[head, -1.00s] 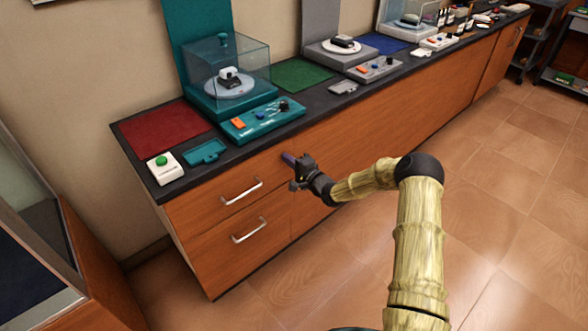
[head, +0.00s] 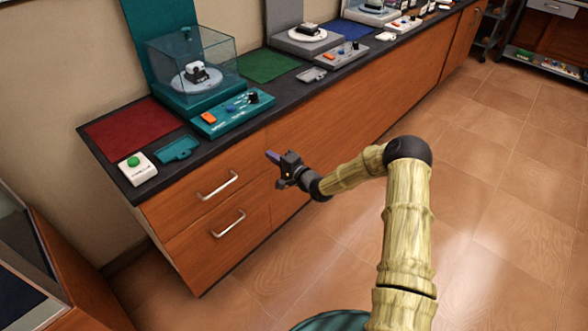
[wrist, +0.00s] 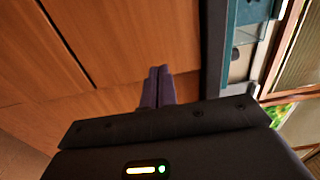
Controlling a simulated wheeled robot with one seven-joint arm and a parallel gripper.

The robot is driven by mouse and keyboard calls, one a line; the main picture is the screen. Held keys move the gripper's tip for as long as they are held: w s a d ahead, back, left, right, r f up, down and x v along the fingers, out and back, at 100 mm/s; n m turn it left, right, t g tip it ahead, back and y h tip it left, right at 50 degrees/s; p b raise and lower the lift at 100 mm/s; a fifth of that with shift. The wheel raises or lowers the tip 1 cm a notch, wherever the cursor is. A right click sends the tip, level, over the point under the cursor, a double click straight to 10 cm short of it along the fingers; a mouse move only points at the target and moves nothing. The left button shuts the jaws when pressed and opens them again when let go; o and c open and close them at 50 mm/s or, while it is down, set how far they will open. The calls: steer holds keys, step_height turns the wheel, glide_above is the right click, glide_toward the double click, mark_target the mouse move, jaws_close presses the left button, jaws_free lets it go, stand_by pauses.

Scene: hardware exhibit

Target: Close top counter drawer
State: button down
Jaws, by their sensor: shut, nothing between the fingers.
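The top counter drawer (head: 190,182) is a wooden front with a silver bar handle (head: 217,187), at the left end of the counter. Its front looks about level with the lower drawer (head: 190,247); I cannot tell whether a small gap stays open. My gripper (head: 270,155) is shut and empty, to the right of the top drawer's handle, in front of the cabinet and below the countertop edge. In the wrist view its purple fingertips (wrist: 157,88) are together, pointing toward wooden cabinet fronts (wrist: 110,40). I cannot tell whether they touch the wood.
The dark countertop (head: 300,92) carries a teal display with a clear cover (head: 205,70), a teal control panel (head: 230,113) and a white box with a green button (head: 135,165). A wooden case (head: 50,270) stands at the lower left. The tiled floor (head: 500,200) to the right is clear.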

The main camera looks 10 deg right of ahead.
steer(key=v, duration=0.9)
steer(key=shift+p, duration=0.35)
steer(key=shift+w+f, duration=0.15)
steer(key=shift+f, duration=0.05)
